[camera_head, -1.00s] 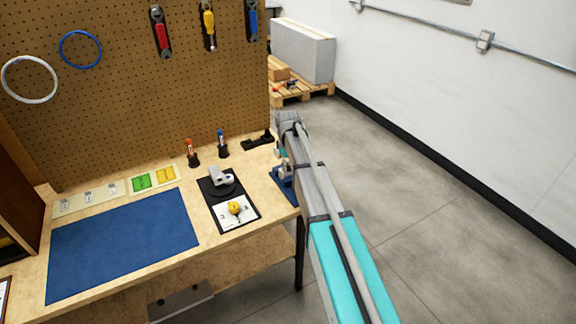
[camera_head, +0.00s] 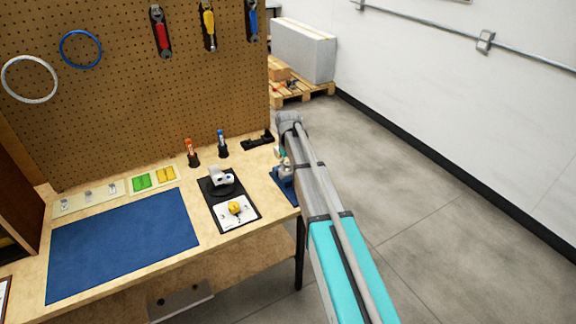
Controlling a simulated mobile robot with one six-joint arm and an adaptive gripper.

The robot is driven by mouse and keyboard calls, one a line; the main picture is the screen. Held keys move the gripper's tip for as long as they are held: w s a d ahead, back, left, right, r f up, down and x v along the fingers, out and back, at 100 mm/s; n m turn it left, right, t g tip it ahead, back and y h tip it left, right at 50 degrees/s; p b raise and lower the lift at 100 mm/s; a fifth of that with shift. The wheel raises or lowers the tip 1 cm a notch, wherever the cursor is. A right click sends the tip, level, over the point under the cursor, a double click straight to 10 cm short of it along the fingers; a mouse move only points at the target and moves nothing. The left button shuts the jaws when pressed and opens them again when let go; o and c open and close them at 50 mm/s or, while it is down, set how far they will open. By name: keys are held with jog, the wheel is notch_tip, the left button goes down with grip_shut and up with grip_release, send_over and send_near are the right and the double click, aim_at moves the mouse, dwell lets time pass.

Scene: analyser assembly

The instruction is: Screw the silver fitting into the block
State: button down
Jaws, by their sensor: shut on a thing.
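My gripper (camera_head: 283,155) is at the right end of the workbench, mostly hidden behind my own arm. It is shut on the silver fitting, which is too small and covered to make out. Just below it, a blue fixture (camera_head: 285,188) stands at the bench's right edge, partly behind the arm. The block cannot be made out clearly there, and I cannot tell whether the fitting touches it.
A black mat (camera_head: 212,190) holds a grey part (camera_head: 221,177) and a white plate with a yellow knob (camera_head: 235,208). A blue mat (camera_head: 125,245) lies clear at left. Small trays and two upright pens stand behind. A black holder (camera_head: 257,139) is near the pegboard.

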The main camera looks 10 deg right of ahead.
jog(key=shift+m, duration=1.2)
jog(key=shift+c, duration=1.2)
grip_release()
jog(key=shift+o, duration=1.2)
